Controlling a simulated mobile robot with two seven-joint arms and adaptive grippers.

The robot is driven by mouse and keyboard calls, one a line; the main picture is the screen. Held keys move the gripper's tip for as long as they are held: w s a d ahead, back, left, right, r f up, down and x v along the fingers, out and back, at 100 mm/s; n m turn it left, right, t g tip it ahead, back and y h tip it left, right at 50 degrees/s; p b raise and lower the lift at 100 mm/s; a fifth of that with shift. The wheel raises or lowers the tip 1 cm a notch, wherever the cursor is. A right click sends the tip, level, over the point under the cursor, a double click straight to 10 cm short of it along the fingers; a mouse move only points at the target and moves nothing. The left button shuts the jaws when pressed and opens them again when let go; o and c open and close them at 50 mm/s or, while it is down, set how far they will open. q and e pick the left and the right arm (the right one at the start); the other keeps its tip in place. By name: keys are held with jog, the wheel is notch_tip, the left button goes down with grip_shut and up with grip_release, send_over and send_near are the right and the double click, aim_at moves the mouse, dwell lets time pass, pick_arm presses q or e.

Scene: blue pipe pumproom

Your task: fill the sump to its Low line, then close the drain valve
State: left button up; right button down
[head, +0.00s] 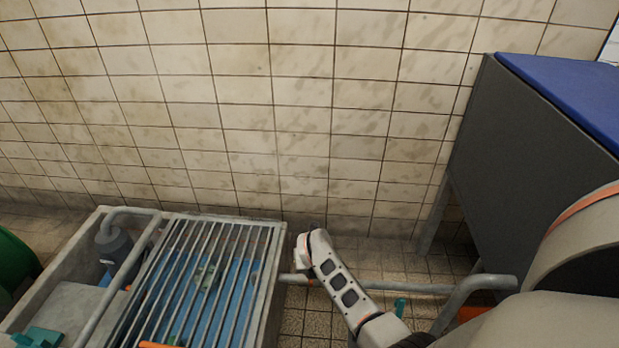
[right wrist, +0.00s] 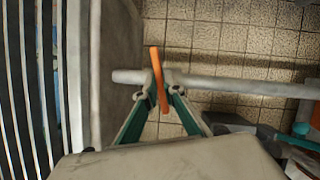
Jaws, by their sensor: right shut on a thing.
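The sump (head: 262,312) is a grey basin at the lower left of the head view, under a metal grating (head: 228,226). Blue (head: 240,272) shows between its bars; I cannot read a Low line or a level against it. In the right wrist view an orange lever (right wrist: 155,62), apparently the drain valve's handle, crosses a grey pipe (right wrist: 225,84) beside the sump wall. My right gripper (right wrist: 158,94) is shut on this lever, one finger on each side. In the head view my right wrist hides the lever and fingertips. My left gripper is not in view.
A grey cabinet (head: 525,150) with a blue top stands at the right. The pipe (head: 415,288) runs low over the tiled floor and bends at its right end. A dark pump-like body (head: 112,248) sits at the sump's left. The tiled wall is close behind.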

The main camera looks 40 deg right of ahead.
jog(key=shift+a, duration=0.1)
jog(key=c, duration=2.2)
grip_release()
jog(key=shift+o, duration=0.2)
notch_tip(320, 180, up, 10)
